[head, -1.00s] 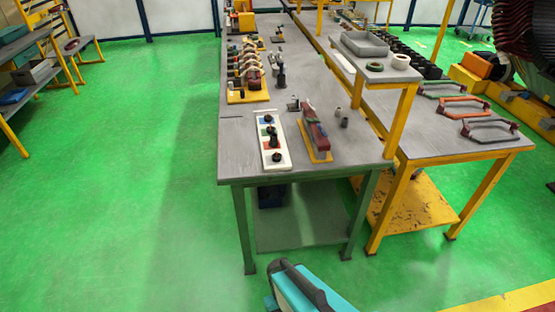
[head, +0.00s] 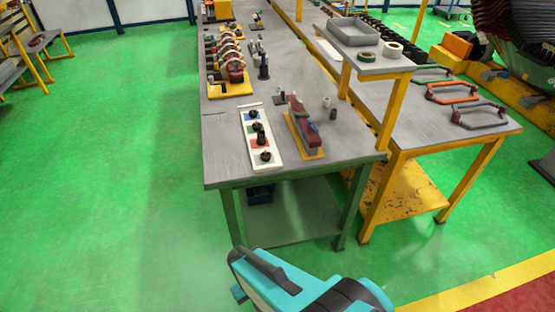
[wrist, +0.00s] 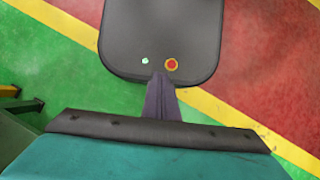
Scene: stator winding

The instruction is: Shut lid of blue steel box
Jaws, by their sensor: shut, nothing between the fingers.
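A dark blue box (head: 261,193) is partly visible in the shade under the near end of the grey workbench in the head view. The bench top hides most of it, and I cannot tell whether it is the steel box or how its lid stands. My gripper (wrist: 161,80) shows in the wrist view as narrow dark fingers held together, with nothing between them. It points over my own dark base, well apart from any box. In the head view only my teal and black arm shows at the bottom edge; the fingertips are not visible there.
The workbench (head: 225,150) carries a white panel with knobs (head: 247,125), a red fixture (head: 303,125) and several coil parts. A grey tray (head: 342,33) stands on the raised yellow-legged shelf. A side table (head: 425,135) stands at right. Green floor (head: 110,190) at left is clear.

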